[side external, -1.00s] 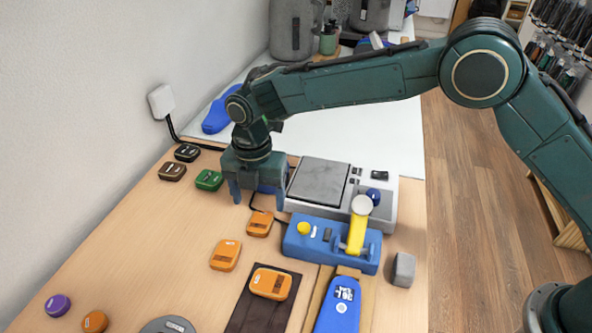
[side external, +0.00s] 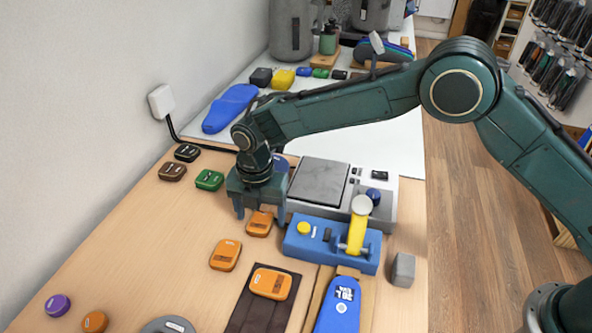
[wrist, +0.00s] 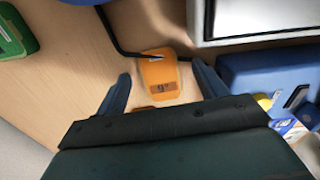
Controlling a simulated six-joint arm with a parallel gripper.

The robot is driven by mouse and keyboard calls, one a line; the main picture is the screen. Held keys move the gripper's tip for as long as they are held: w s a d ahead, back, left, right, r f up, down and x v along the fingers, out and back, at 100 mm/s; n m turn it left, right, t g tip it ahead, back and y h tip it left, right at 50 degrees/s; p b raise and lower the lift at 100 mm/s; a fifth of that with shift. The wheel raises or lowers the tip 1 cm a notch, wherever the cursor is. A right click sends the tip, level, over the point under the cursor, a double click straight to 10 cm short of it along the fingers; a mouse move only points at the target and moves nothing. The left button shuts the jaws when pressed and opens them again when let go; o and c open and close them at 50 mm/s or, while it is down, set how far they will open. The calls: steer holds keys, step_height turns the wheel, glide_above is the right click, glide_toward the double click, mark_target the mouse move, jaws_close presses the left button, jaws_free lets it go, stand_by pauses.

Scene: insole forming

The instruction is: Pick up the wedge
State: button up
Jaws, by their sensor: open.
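An orange wedge (side external: 259,224) lies on the wooden table, left of the blue clamp block. In the wrist view this orange wedge (wrist: 159,72) bears a "9°" mark and lies between my fingers, with bare table showing on both sides. My gripper (side external: 261,214) is open and points down over it; its fingers also frame the wedge in the wrist view (wrist: 161,71). Another orange wedge (side external: 225,255) lies nearer the camera. A third orange wedge (side external: 270,283) lies on a dark mat. A green wedge (side external: 209,180) lies to the left.
A grey-topped device (side external: 320,181) stands close to the right of my gripper. The blue block (side external: 330,243) has a yellow lever (side external: 357,235). A black cable runs behind the wedge. Brown (side external: 172,172) and black (side external: 187,153) pieces lie at left.

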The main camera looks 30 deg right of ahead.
mark_target(261, 219)
steer(key=c, duration=1.1)
steer(key=shift+o, duration=0.2)
step_height(261, 219, up, 20)
stand_by(0.3)
stand_by(0.5)
